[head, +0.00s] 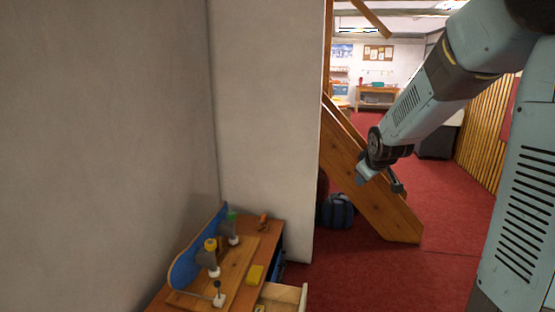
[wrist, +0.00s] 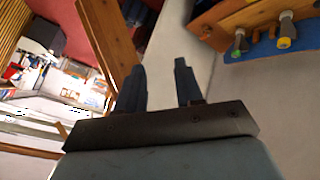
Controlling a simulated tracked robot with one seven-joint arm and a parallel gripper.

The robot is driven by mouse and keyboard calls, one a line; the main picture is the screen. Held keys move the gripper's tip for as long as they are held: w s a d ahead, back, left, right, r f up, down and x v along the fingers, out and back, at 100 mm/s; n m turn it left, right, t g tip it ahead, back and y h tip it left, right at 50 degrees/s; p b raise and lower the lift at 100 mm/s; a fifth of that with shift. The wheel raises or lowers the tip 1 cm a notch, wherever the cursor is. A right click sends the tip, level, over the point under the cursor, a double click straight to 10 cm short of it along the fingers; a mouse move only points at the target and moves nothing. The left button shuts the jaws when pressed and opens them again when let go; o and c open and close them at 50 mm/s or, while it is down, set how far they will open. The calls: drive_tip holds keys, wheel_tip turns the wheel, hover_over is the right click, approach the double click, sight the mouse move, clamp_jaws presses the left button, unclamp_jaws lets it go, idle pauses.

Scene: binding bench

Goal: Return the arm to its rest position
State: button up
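My gripper (head: 380,182) hangs in the air at the right in the head view, in front of the wooden stair side and well away from the bench. In the wrist view my gripper (wrist: 160,88) shows its two dark fingers standing apart with nothing between them. My arm comes down to it from the upper right in the head view.
A wooden stair side (head: 385,212) and blue bag (head: 337,211) stand beyond. Red carpet lies clear at right.

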drive_tip(key=s+a+r+m+g, duration=0.1)
drive_tip(key=s+r+m, duration=0.2)
drive_tip(key=s, duration=1.3)
drive_tip(key=s+a+r+m+g, duration=0.2)
drive_tip(key=s+r+m, duration=0.1)
drive_tip(key=s, duration=1.3)
drive_tip(key=shift+s+r+m+y, duration=0.2)
drive_tip(key=shift+r+m+y, duration=0.1)
drive_tip(key=shift+r, duration=0.4)
drive_tip(key=shift+a, duration=0.1)
